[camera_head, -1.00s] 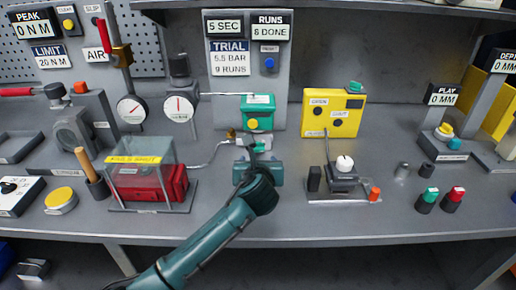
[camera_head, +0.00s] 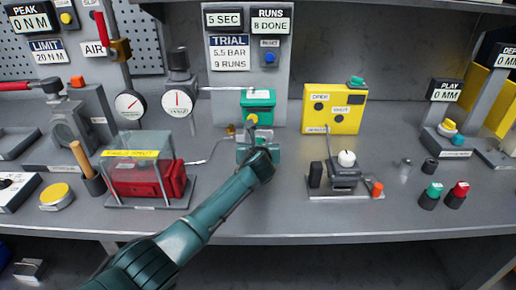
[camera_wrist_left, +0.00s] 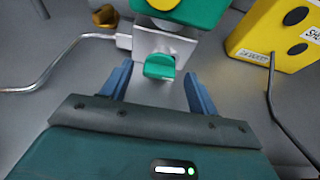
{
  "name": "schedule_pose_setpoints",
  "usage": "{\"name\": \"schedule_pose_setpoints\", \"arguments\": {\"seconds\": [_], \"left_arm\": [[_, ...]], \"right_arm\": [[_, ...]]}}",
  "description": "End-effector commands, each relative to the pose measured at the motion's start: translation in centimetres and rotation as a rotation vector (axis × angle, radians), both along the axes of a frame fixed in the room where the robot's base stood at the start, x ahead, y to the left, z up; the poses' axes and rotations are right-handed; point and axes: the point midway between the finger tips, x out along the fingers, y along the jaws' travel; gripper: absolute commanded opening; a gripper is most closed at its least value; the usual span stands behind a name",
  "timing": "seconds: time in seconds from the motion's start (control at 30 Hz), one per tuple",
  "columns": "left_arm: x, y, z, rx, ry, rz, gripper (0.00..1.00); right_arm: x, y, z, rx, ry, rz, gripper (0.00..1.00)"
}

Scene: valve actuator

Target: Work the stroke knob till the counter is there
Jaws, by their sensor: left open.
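The green actuator box (camera_head: 258,103) with a yellow button (camera_head: 252,118) stands at the middle of the bench. In the left wrist view, a small green knob (camera_wrist_left: 160,66) sticks out of the pale block (camera_wrist_left: 160,43) under that box. My left gripper (camera_wrist_left: 157,74) is open, its blue fingers on either side of the knob with a gap at each side. In the head view my left gripper (camera_head: 258,152) partly hides the block and knob. The runs counter (camera_head: 271,21) reads 8 DONE. The trial card (camera_head: 229,54) reads 5.5 BAR, 9 RUNS.
A yellow box (camera_head: 336,122) stands right of the actuator. A clear-covered red case (camera_head: 140,178) is on the left, near two round gauges (camera_head: 178,103). A small fixture with a white knob (camera_head: 346,159) is at the right.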

Motion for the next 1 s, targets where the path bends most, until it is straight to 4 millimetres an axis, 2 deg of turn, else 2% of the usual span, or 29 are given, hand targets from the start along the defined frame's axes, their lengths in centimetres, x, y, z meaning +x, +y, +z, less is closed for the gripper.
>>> {"name": "schedule_pose_setpoints", "arguments": {"seconds": [0.23, 0.77, 1.0], "left_arm": [[0.02, 0.0, 0.04, 0.0, 0.0, 0.0, 0.58], [0.0, 0.02, 0.01, 0.0, 0.0, 0.001, 0.15], [0.0, 0.13, 0.11, -0.025, 0.0, 0.002, 0.15]], "right_arm": [[-0.03, 0.03, 0.04, -0.001, 0.0, 0.003, 0.36], [-0.09, 0.1, 0.03, 0.005, 0.002, -0.003, 0.36], [-0.1, 0.06, 0.36, 0.007, 0.004, -0.008, 0.36]]}}
